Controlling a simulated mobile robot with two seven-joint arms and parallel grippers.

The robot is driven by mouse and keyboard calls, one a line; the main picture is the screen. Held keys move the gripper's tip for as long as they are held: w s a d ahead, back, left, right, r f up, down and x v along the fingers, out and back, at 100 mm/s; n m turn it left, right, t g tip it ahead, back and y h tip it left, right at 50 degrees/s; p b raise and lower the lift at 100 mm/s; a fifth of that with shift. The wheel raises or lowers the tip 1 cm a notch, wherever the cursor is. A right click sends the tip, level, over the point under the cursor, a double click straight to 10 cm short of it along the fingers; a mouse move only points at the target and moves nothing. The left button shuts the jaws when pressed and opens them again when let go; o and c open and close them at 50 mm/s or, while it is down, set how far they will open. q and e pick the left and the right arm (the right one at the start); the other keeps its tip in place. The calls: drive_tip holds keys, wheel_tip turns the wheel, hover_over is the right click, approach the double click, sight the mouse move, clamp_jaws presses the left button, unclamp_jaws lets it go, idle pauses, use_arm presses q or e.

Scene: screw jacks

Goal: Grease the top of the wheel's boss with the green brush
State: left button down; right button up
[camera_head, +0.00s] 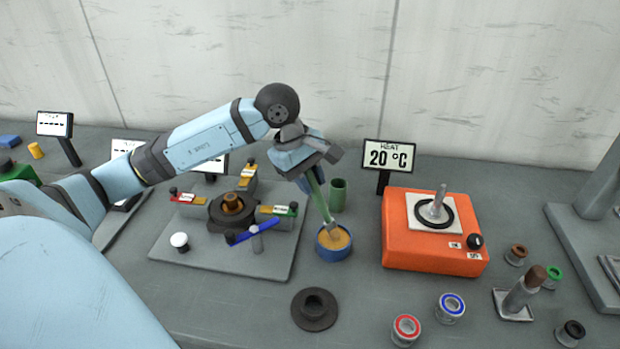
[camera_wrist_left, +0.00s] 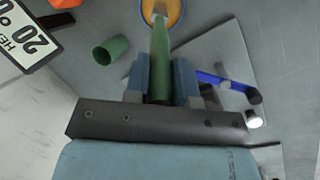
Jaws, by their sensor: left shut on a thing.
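My left gripper (camera_head: 308,182) is shut on the green brush (camera_head: 318,203), which points down and slightly right. The brush's pale tip (camera_head: 334,229) is at the blue pot (camera_head: 333,250) of orange-yellow grease, seemingly in it. In the left wrist view the green handle (camera_wrist_left: 160,62) runs between the two blue fingers (camera_wrist_left: 160,82) to the pot (camera_wrist_left: 174,14). A dark round wheel-like part with a raised hollow boss (camera_head: 315,307) lies flat on the table in front of the pot, apart from the brush. I cannot tell whether its boss carries grease. My right gripper is not in view.
An empty-looking green cup (camera_head: 338,194) stands behind the pot. A grey plate (camera_head: 190,256) with clamps and a blue lever (camera_head: 254,232) is left. An orange heater (camera_head: 420,257) reading 20 °C (camera_head: 389,156) is right. Several rings and tape rolls (camera_head: 405,329) stand front right.

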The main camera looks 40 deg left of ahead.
use_arm(q)
drive_tip(key=shift+r+p, duration=1.5)
drive_tip(key=shift+r, duration=2)
